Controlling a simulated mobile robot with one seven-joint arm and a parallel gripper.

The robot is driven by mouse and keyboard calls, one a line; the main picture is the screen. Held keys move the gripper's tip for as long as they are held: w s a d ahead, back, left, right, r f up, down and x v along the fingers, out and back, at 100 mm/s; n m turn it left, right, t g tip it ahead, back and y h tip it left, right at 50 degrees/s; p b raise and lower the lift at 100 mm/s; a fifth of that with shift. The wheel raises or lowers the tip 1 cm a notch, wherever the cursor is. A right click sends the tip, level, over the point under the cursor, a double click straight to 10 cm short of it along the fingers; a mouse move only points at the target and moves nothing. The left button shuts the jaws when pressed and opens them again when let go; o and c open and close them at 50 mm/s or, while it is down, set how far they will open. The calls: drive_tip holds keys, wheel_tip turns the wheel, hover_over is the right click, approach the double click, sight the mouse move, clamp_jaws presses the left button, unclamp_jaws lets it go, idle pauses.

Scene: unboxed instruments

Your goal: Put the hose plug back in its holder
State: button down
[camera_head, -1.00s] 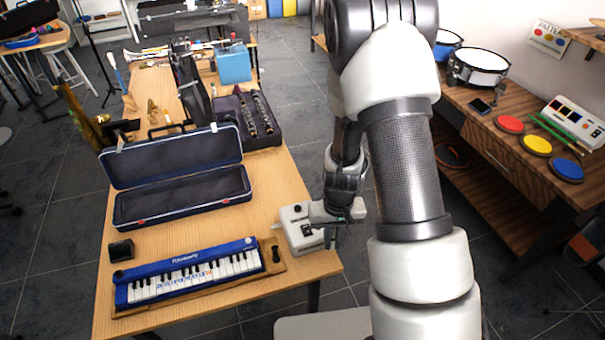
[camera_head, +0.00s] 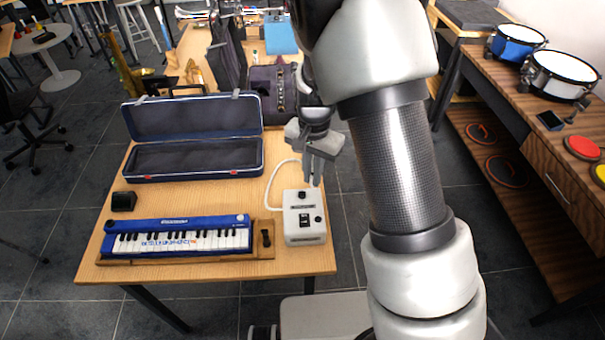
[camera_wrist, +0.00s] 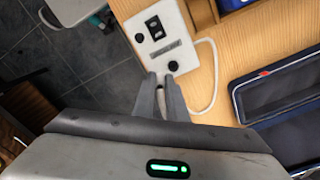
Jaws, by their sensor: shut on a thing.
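A white box (camera_head: 304,233) with black knobs and a switch stands near the table's right edge; it also shows in the wrist view (camera_wrist: 160,35). A pale hose (camera_head: 272,183) leaves its left side and curves back to my gripper (camera_head: 312,180). In the wrist view the hose (camera_wrist: 214,75) runs down behind the right finger. My gripper (camera_wrist: 161,82) is shut on a small, mostly hidden piece, apparently the hose plug, just beyond the box's far end. I cannot tell which part is the holder.
A blue keyboard (camera_head: 180,238) lies on a wooden board (camera_head: 255,268) left of the box; a black fitting (camera_head: 266,238) sits at the board's right end. An open blue case (camera_head: 192,160) and a small black block (camera_head: 123,201) are further left. Bare tabletop lies between case and box.

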drive_tip(key=shift+w+a+f+m+b, duration=0.3)
drive_tip(key=shift+a+f+m+b, duration=0.3)
drive_tip(key=shift+b, duration=0.7)
drive_tip(key=shift+w+a+f+m+b, duration=0.25)
drive_tip(key=shift+a+f+m+b, duration=0.15)
drive_tip(key=shift+a+f+b, duration=0.65)
drive_tip(key=shift+d+r, duration=0.2)
drive_tip(key=shift+d, duration=0.15)
idle(0.5)
drive_tip(key=shift+f+b, duration=0.45)
drive_tip(key=shift+f, duration=0.6)
idle(0.5)
drive_tip(key=c, duration=1.7)
unclamp_jaws()
